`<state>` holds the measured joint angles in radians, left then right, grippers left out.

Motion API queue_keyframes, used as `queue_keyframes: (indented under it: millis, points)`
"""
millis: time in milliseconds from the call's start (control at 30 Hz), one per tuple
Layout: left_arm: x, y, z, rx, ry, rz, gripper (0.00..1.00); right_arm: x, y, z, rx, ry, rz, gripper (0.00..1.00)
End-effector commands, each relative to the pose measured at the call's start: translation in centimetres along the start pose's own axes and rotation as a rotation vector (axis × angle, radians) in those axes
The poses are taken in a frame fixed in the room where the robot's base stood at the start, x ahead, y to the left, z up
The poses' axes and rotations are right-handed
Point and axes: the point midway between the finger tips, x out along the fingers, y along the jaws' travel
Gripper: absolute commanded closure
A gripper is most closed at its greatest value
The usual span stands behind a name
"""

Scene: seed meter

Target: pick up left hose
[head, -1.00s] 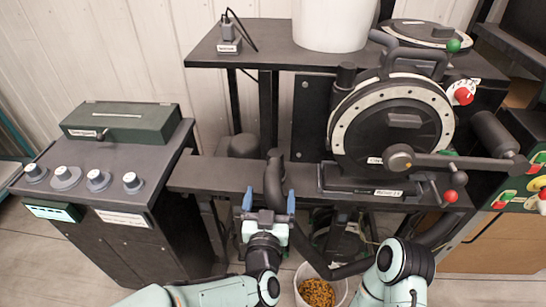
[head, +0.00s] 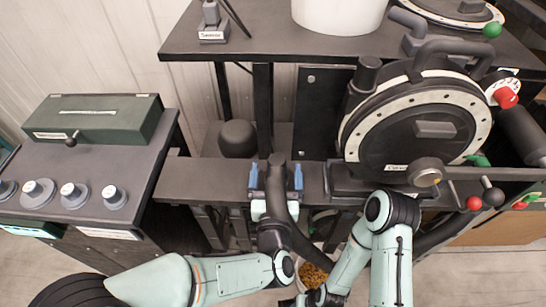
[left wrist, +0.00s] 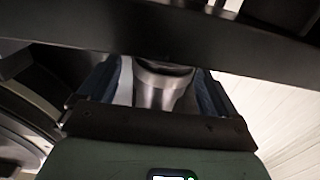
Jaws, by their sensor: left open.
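The left hose (head: 277,172) is a thick dark tube. Its upper end stands up in front of the dark frame beam, and the lower part runs down behind my arm. My left gripper (head: 276,180) is open, with one blue-padded finger on each side of the hose. A gap shows between the hose and the fingers in the head view. In the left wrist view, a grey cylinder (left wrist: 162,88) lies between the spread fingers; I cannot tell if it is the hose's end. My right forearm reaches the bottom edge, and its gripper is not visible.
The round seed meter (head: 418,125) with levers and coloured knobs stands to the right. A control cabinet with knobs (head: 110,165) is at the left. The frame beam (head: 215,180) runs behind the hose. A bucket of seed (head: 312,274) sits below, partly hidden.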

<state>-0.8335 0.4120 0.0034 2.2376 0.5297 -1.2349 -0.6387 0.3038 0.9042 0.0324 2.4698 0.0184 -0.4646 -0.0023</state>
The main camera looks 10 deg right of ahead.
Motion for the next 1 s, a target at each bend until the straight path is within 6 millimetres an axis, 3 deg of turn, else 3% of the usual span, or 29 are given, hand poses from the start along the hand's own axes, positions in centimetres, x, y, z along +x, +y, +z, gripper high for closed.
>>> queue_keyframes:
  millis: [267,500,767,1000]
  points:
    - [-0.1,0.1,0.0,0.000,0.000,0.000,0.08,0.0,0.0,0.1,0.000,-0.002,0.000,0.57]
    - [-0.1,0.1,0.0,0.000,0.000,0.000,0.74,0.0,0.0,0.0,0.001,-0.001,0.000,0.57]
    - [-0.1,0.1,-0.3,-0.001,0.003,-0.001,0.74,-0.1,0.0,0.1,0.000,-0.002,0.000,0.57]
    - [-0.1,0.0,-4.5,-0.003,0.008,-0.001,0.74,-1.4,-0.5,1.7,-0.004,-0.046,-0.002,0.57]
